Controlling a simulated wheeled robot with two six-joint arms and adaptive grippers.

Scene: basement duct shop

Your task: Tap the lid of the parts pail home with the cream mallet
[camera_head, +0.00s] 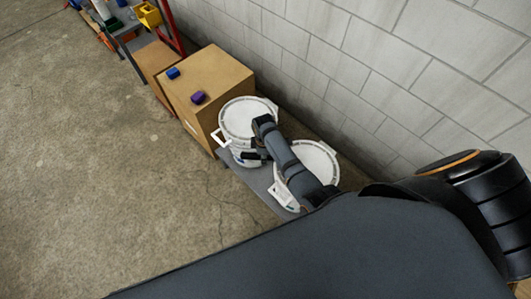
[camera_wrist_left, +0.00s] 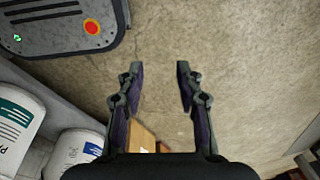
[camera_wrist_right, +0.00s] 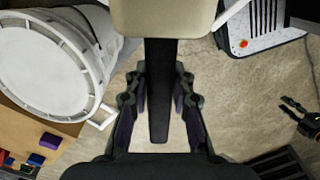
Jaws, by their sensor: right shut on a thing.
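Two white pails with round white lids stand side by side by the wall, a farther one (camera_head: 248,118) and a nearer one (camera_head: 318,158). I cannot tell which is the parts pail. A white lid (camera_wrist_right: 40,70) on a pail fills the left of the right wrist view; how deep it sits is unclear. My right gripper (camera_wrist_right: 160,82) is shut on the black handle of the cream mallet (camera_wrist_right: 168,18), beside that pail. In the head view my right arm crosses over the pails and hides part of them. My left gripper (camera_wrist_left: 157,75) is open and empty above the floor.
A block wall (camera_head: 350,60) closes off the right. Labelled white containers (camera_wrist_left: 20,125) show in the left wrist view. The concrete floor (camera_head: 90,150) at left is clear.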

